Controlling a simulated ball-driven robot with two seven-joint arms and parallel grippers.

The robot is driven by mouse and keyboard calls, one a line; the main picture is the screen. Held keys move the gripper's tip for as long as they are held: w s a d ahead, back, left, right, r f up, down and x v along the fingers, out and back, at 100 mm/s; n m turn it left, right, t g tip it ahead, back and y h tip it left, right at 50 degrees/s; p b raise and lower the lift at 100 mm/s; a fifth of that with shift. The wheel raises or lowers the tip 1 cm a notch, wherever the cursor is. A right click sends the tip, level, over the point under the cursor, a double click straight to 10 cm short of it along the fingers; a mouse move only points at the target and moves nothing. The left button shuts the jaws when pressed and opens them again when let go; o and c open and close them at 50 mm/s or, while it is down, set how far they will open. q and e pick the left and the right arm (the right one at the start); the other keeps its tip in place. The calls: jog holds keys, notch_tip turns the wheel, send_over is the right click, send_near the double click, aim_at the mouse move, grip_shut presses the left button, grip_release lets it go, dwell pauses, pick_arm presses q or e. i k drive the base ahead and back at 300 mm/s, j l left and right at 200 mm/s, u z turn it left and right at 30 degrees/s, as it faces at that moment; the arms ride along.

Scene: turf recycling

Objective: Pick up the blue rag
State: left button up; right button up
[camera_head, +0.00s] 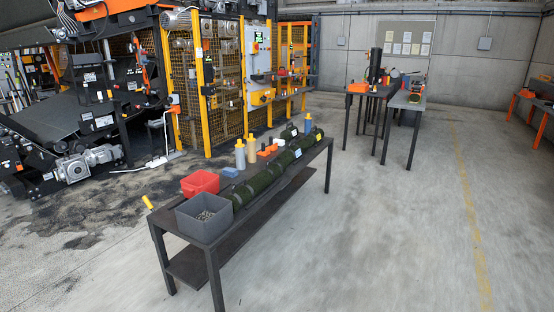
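A small flat blue piece (230,171), which looks like the blue rag, lies on the near dark workbench (245,226). It is right of the red bin (200,183) and beside the long green roll (275,170), on its far side. It is too small in view to tell its folds. Neither of my grippers shows in the head view.
A grey bin (203,216) with small pieces inside stands at the bench's near end. Bottles (250,149) and an orange item (268,150) stand farther along. Fenced machinery (215,80) is behind. Open floor (400,240) lies to the right, with other benches (405,103) beyond.

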aim_at(231, 172)
jog(key=i+u, duration=0.2)
jog(key=i, duration=0.35)
jog(key=i+l+u, duration=0.2)
jog(key=i, duration=0.35)
jog(key=i+l+u, duration=0.2)
jog(key=i, duration=0.35)
